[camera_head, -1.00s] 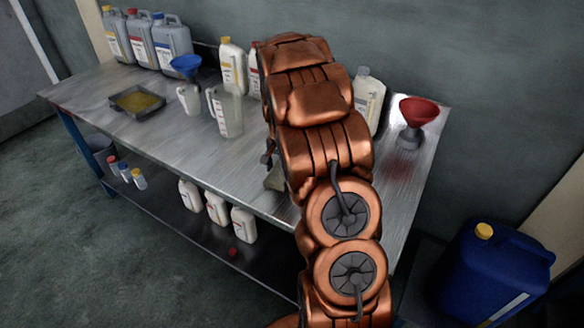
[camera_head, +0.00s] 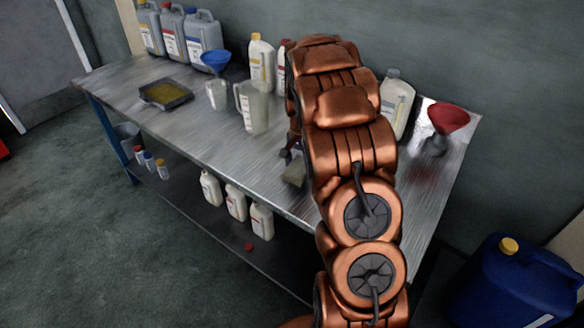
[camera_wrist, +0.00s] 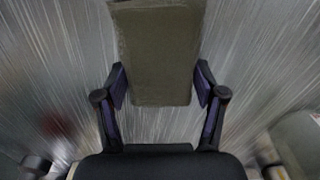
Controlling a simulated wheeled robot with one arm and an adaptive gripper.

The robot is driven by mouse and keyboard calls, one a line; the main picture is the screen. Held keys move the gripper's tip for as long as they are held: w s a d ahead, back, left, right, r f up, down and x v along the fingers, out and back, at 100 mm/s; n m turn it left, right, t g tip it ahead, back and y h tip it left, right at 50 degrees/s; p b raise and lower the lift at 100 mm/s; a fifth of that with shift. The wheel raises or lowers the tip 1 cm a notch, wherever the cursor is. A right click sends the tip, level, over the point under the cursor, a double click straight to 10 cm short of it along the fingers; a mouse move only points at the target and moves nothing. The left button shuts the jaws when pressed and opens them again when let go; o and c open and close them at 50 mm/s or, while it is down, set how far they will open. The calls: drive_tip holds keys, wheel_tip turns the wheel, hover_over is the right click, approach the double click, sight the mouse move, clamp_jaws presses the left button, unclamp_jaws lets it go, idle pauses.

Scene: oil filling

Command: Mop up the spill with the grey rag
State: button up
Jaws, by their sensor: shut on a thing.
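The grey rag (camera_wrist: 155,45) shows in the wrist view as a flat, olive-grey rectangle between the fingers. My gripper (camera_wrist: 161,88) is shut on it, one finger at each side. In the head view, a corner of the rag (camera_head: 294,174) shows left of my arm, at the tabletop near the front edge. I cannot tell whether the rag touches the top. My gripper (camera_head: 291,148) is mostly hidden there behind my copper arm. I make out no clear spill in either view; my arm covers part of the table.
The metal table (camera_head: 185,125) bears a tray of yellowish liquid (camera_head: 166,94), a clear jug (camera_head: 252,108), a blue funnel (camera_head: 215,60), a red funnel (camera_head: 446,120) and several bottles. Bottles stand on the lower shelf. A blue drum (camera_head: 510,285) stands at right. Floor at left is clear.

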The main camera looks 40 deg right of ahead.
drive_tip(key=d, duration=0.5)
drive_tip(key=shift+s+a+b, duration=0.25)
drive_tip(key=shift+s+a, duration=0.1)
drive_tip(key=shift+a, duration=0.5)
drive_tip(key=shift+s+a+b, duration=0.25)
drive_tip(key=shift+s+a, duration=0.05)
drive_tip(key=shift+a, duration=0.5)
drive_tip(key=shift+s+a+b, duration=0.25)
drive_tip(key=shift+s+a, duration=0.1)
drive_tip(key=shift+a, duration=0.5)
drive_tip(key=shift+r, duration=0.15)
drive_tip(key=shift+r+p, duration=0.55)
drive_tip(key=shift+r, duration=2.9)
drive_tip(key=w+a+n, duration=0.1)
drive_tip(key=a+n, duration=0.1)
drive_tip(key=a, duration=0.2)
drive_tip(key=w+a+n+p, duration=0.1)
drive_tip(key=a+n, duration=0.1)
drive_tip(key=a, duration=0.2)
drive_tip(key=w+a+n+p, duration=0.1)
drive_tip(key=w+a+n, duration=0.1)
drive_tip(key=a, duration=0.3)
drive_tip(key=shift+f, duration=0.35)
drive_tip(key=a+n+p, duration=0.1)
drive_tip(key=a+n, duration=0.5)
drive_tip(key=a, duration=0.6)
drive_tip(key=shift+w+a+f, duration=0.25)
drive_tip(key=shift+w+f, duration=0.05)
drive_tip(key=shift+f, duration=0.1)
